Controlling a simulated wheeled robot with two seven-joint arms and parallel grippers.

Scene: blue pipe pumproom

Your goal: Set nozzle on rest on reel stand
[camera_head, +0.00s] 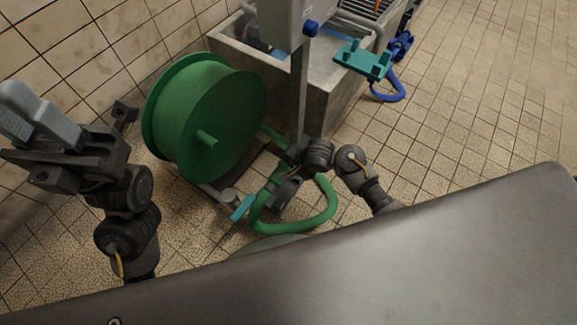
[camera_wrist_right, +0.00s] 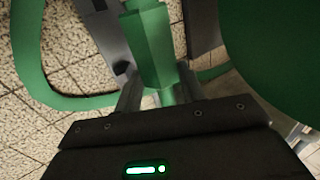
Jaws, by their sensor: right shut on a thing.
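My right gripper (camera_head: 282,192) is low over the floor in front of the reel. In the right wrist view it is shut on a green faceted nozzle (camera_wrist_right: 153,55), whose body stands out between the two grey fingers. In the head view the nozzle is mostly hidden by the gripper. A small teal piece (camera_head: 243,208) shows just left of the gripper; I cannot tell what it belongs to. The green hose reel (camera_head: 222,125) sits on a low stand by the wall. My left gripper (camera_head: 35,115) is raised at the far left, its fingers unclear.
Green hose (camera_head: 318,218) loops on the floor around my right gripper. A concrete basin (camera_head: 335,100) stands behind, with a grey post (camera_head: 299,90) before it. A teal bracket (camera_head: 362,62) and blue hose (camera_head: 388,92) are right of it. The tiled floor at right is clear.

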